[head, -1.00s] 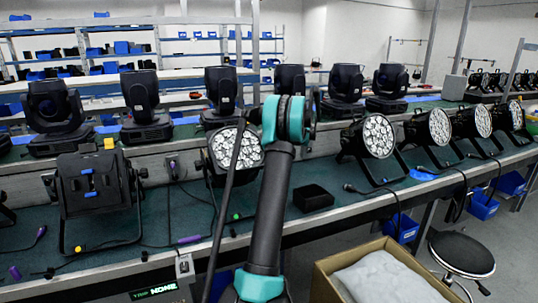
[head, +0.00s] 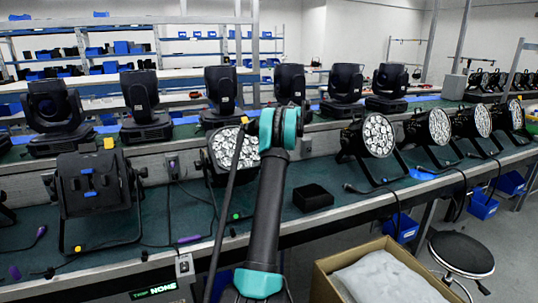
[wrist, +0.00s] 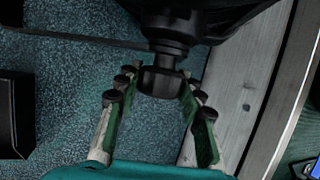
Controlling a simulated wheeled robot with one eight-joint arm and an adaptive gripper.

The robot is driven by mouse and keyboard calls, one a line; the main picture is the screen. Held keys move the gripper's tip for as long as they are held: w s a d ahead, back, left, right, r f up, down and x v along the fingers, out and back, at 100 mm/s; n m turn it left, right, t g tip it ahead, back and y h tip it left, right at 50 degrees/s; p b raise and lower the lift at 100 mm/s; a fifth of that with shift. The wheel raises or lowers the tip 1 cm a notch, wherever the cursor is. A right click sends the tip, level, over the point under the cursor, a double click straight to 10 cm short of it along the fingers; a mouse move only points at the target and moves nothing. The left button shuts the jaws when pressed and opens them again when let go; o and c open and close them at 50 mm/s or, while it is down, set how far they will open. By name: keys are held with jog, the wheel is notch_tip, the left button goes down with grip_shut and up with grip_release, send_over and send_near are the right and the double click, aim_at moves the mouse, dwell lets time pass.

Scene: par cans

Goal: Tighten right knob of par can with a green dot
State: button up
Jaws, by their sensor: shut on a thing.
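The par can (head: 222,150) with the green dot (head: 236,216) on its stand stands on the green bench, its face of round lenses partly hidden behind my arm. In the wrist view, a black knob (wrist: 160,82) sits below the dark body of the par can (wrist: 205,18). My gripper (wrist: 157,90) has its green-padded fingers on both sides of this knob and is shut on it. In the head view, my arm hides the gripper and the knob.
A black lamp (head: 92,190) with a yellow dot stands to the left. A small black box (head: 312,197) lies right of my arm. More par cans (head: 372,136) line the bench to the right. An open cardboard box (head: 330,285) and a stool (head: 460,254) stand in front.

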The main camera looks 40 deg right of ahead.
jog(key=o, duration=1.2)
jog(key=shift+r, duration=0.1)
jog(key=v, duration=1.1)
jog(key=shift+s+d+r, duration=0.2)
jog(key=shift+r, duration=0.15)
